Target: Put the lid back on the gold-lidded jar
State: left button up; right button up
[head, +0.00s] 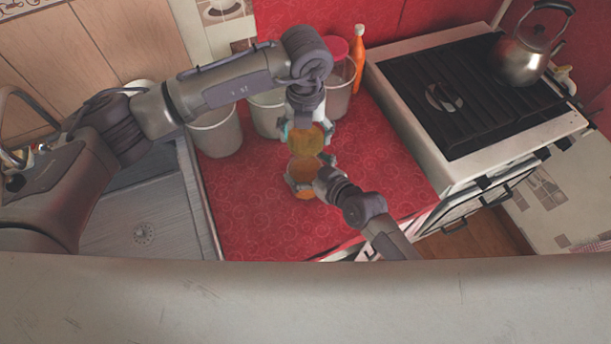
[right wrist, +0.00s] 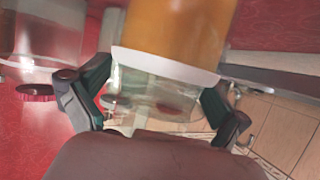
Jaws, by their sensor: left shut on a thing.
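The gold lid (head: 306,139) is in my left gripper (head: 305,121), which is shut on it above the red counter. The jar (head: 304,169), with orange contents, is just below and in front of the lid in the head view. My right gripper (head: 309,174) has its fingers on both sides of the jar and appears shut on it. In the right wrist view the jar (right wrist: 165,90) fills the space between the fingers (right wrist: 160,100), with a white band and a clear part showing. The lid and the jar look apart, but the exact gap is hard to judge.
Clear canisters (head: 216,132) stand at the back of the red counter (head: 262,205), one with a pink lid (head: 333,48). An orange bottle (head: 358,58) is beside them. The stove (head: 470,90) with a kettle (head: 527,55) is right, the sink (head: 145,205) left. The front counter is clear.

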jog(key=c, duration=1.3)
pick_arm(q)
jog(key=shift+f, duration=2.5)
jog(key=shift+f, duration=0.15)
jog(key=shift+f, duration=0.75)
jog(key=shift+f, duration=0.55)
pick_arm(e)
grip_shut()
pick_arm(q)
jog(key=m, duration=0.3)
